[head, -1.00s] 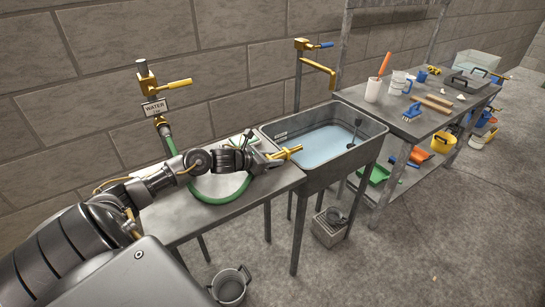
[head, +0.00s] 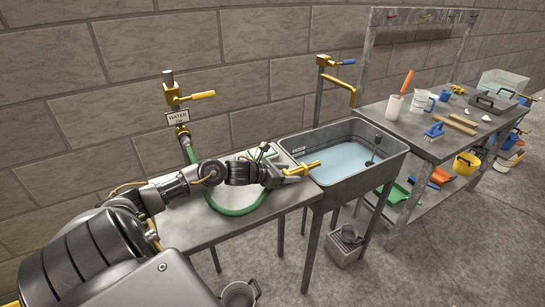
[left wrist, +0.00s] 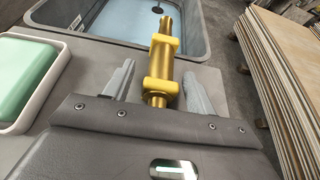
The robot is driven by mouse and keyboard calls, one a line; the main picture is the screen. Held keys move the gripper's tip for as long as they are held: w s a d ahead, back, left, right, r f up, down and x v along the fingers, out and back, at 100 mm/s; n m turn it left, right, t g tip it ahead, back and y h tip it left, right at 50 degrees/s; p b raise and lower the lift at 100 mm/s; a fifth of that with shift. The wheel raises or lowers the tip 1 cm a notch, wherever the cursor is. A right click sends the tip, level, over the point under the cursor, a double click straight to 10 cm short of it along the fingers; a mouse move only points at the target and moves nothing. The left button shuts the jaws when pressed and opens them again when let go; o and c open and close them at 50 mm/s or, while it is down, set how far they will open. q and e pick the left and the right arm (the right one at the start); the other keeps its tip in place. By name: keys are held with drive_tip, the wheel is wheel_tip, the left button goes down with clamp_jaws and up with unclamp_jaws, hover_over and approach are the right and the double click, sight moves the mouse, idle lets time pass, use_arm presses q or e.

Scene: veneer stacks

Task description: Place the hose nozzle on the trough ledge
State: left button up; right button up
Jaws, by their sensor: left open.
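The hose nozzle (head: 303,168) is brass-yellow, with its tip over the near-left rim of the grey trough (head: 375,168). In the left wrist view the nozzle (left wrist: 162,62) lies between the fingers of my left gripper (left wrist: 158,88), and its far end overlaps the rim of the trough (left wrist: 85,33). The left fingers are spread, with a visible gap on either side of the nozzle. My left gripper (head: 282,176) is at the trough end of the metal bench in the head view. The nozzle's rear end is hidden by the gripper. My right gripper is out of view.
A green block in a white dish (left wrist: 40,88) sits on the bench (head: 205,228) beside the gripper. A green hose (head: 232,211) loops on the bench. A brass tap (head: 340,85) stands behind the trough. A cluttered workbench (head: 410,122) stands to the right.

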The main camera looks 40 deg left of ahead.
use_arm(q)
drive_tip(key=v, duration=0.9)
drive_tip(key=shift+d+f+b, duration=0.1)
drive_tip(key=shift+d+b, duration=0.05)
drive_tip(key=shift+b, duration=0.15)
drive_tip(key=shift+v, duration=1)
